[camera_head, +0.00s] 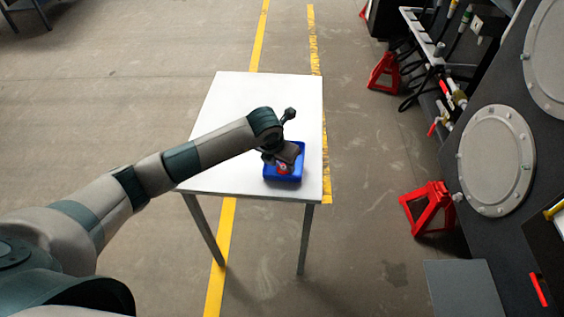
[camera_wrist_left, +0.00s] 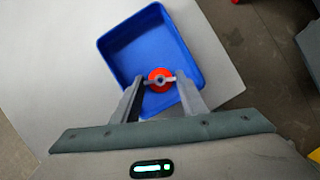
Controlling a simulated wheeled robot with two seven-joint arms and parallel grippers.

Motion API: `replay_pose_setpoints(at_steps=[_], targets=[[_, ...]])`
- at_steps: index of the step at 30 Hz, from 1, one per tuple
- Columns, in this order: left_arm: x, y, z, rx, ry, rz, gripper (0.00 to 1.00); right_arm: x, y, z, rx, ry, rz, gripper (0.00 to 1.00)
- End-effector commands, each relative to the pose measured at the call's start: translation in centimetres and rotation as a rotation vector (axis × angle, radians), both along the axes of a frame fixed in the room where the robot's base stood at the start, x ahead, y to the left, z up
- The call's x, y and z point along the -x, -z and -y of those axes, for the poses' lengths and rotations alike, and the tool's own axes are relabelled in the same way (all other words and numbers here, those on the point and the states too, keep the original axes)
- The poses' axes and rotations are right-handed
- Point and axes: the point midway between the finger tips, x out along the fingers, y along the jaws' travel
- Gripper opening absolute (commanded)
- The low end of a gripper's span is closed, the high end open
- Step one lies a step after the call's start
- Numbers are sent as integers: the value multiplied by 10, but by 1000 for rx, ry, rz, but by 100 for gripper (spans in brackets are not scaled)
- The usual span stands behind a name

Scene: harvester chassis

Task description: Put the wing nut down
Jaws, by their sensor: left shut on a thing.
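The wing nut (camera_wrist_left: 160,81) shows as a red disc with a grey winged centre in the left wrist view. It also shows as a small red spot (camera_head: 283,169) in the head view. My left gripper (camera_wrist_left: 160,83) is shut on it, with one finger at each side. The gripper holds it over the near part of a blue tray (camera_wrist_left: 112,46); I cannot tell whether it touches the tray floor. The tray (camera_head: 299,176) sits on the white table, and my left gripper partly hides it in the head view. My right gripper is not in view.
The white table (camera_head: 235,100) is otherwise bare, with free room behind and left of the tray. A dark chassis with round grey plates (camera_head: 496,160) stands at the right, with red stands (camera_head: 430,208) beside it. Yellow lines mark the floor.

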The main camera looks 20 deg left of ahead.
Motion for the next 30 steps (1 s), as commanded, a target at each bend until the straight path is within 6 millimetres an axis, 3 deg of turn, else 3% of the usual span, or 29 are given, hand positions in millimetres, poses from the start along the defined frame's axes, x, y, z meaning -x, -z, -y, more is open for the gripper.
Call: replay_pose_setpoints(at_steps=[10, 11, 13, 26, 30], targets=[[0, 1, 0, 0, 0, 0, 7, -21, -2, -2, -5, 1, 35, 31], [0, 1, 0, 0, 0, 0, 44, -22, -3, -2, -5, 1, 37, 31], [0, 1, 0, 0, 0, 0, 58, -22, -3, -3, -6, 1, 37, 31], [0, -1, 0, 0, 0, 0, 58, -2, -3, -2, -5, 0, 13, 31], [2, -10, -1, 0, 0, 2, 58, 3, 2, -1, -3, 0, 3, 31]])
